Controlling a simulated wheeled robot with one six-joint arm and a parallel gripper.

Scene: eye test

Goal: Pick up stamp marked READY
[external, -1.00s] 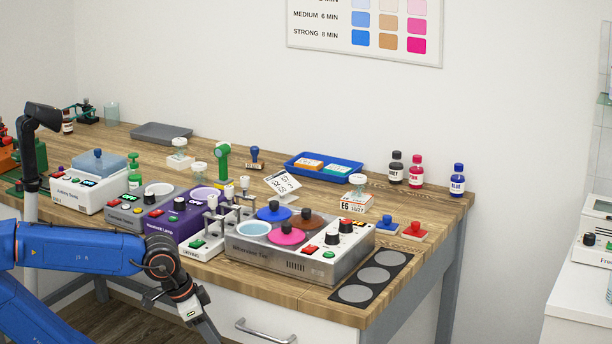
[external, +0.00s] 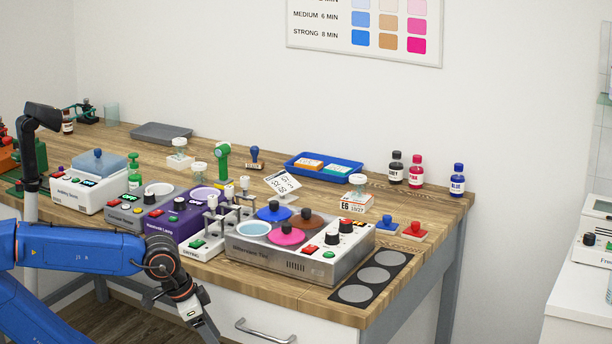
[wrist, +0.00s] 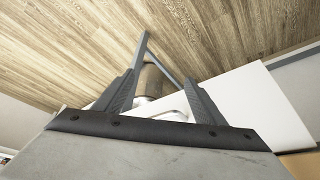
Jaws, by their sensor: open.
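A stamp with a blue handle (external: 254,156) stands upright at the back of the wooden bench, beside a green-handled tool (external: 223,160). A small blue-knobbed block (external: 387,225) and a red-knobbed block (external: 415,231) sit at the right end. No READY marking can be read on any of them. My gripper (external: 209,328) hangs in front of the bench edge, far from all of these. In the wrist view my gripper (wrist: 161,92) is open, with no stamp between its fingers.
A steel unit with coloured lids (external: 300,255) and a purple unit (external: 165,222) line the bench front. A blue tray (external: 324,170) lies behind. Dye bottles (external: 416,170) stand at the back right. A drawer handle (external: 265,332) sticks out below the edge.

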